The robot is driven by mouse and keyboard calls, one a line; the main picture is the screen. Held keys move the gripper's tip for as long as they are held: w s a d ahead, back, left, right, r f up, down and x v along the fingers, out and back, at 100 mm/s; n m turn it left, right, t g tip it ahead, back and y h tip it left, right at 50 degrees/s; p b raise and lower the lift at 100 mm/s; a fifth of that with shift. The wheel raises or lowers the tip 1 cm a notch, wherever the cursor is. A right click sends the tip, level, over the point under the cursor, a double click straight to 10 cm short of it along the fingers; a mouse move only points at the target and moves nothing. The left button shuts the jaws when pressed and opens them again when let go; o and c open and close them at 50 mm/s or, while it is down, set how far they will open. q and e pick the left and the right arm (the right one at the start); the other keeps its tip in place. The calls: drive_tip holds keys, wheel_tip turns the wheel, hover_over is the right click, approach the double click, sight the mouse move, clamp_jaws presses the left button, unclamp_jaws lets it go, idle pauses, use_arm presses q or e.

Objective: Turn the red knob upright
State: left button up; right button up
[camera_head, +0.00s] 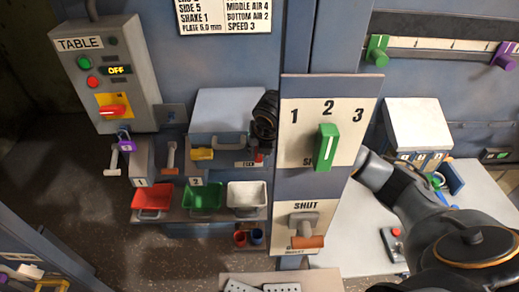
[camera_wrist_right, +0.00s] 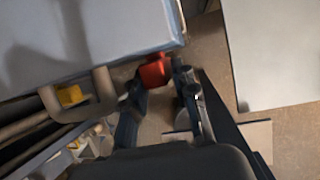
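A small red knob (camera_wrist_right: 155,71) shows in the wrist view just below the corner of a grey box (camera_wrist_right: 75,45). My right gripper (camera_wrist_right: 164,75) has its two dark fingers apart, one on either side of the red knob and close to it. Whether they touch it I cannot tell. In the head view my right wrist is a dark shape beside the grey box (camera_head: 230,112), partly hidden by the numbered panel. Another red knob (camera_head: 112,111) lies about level on a yellow plate on the TABLE box. My left gripper is not in view.
The panel with a green lever (camera_head: 327,147) stands between the head camera and my right arm. An orange-ended SHUT lever (camera_head: 307,240) is below it. Red (camera_head: 152,198), green and white bins stand on a shelf. A beige handle (camera_wrist_right: 104,82) is left of the fingers.

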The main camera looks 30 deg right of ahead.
drive_tip(key=shift+o, duration=0.9)
